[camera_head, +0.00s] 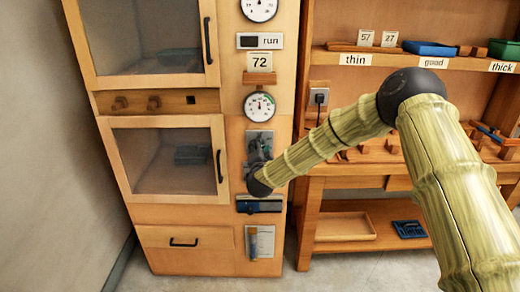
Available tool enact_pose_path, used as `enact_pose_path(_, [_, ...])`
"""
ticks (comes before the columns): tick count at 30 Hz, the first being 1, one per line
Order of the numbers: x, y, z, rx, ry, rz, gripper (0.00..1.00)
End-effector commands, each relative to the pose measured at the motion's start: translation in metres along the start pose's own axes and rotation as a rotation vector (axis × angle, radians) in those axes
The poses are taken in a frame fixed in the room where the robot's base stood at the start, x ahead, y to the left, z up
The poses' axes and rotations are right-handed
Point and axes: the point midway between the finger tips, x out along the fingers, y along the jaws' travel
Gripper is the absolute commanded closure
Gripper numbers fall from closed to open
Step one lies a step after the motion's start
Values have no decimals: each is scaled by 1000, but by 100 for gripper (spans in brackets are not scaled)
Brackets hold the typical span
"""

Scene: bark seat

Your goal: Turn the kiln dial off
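The kiln (200,212) is a tall wooden cabinet with two windowed doors and a control column on its right side. The kiln dial is not clearly distinguishable there; my arm's end covers part of this area. My bamboo-like arm reaches from the right to the column. My gripper (257,165) seems to be the dark shape at the plate's lower part. Its fingers cannot be made out, nor whether it touches anything.
Below are a dark blue bar (259,204) and another plate with an orange handle (260,243). A card reads 72 (260,62). To the right, a wooden shelf (335,182) holds trays and blocks, with labels thin, good and thick. Open floor lies in front.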

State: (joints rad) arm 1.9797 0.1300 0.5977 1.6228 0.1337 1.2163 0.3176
Motion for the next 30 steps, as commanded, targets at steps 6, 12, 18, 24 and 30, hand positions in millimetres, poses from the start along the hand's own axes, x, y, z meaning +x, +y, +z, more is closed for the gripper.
enact_pose_path(6, [-1,-1,2,-207,-2,-1,87])
enact_pose_path(12, [-1,0,2,-397,-3,-1,87])
enact_pose_path(18, [-1,0,2,-584,-2,-1,87])
enact_pose_path(24, [-1,0,3,-747,-4,0,87])
enact_pose_path(30, [-1,1,3,-870,-3,1,87])
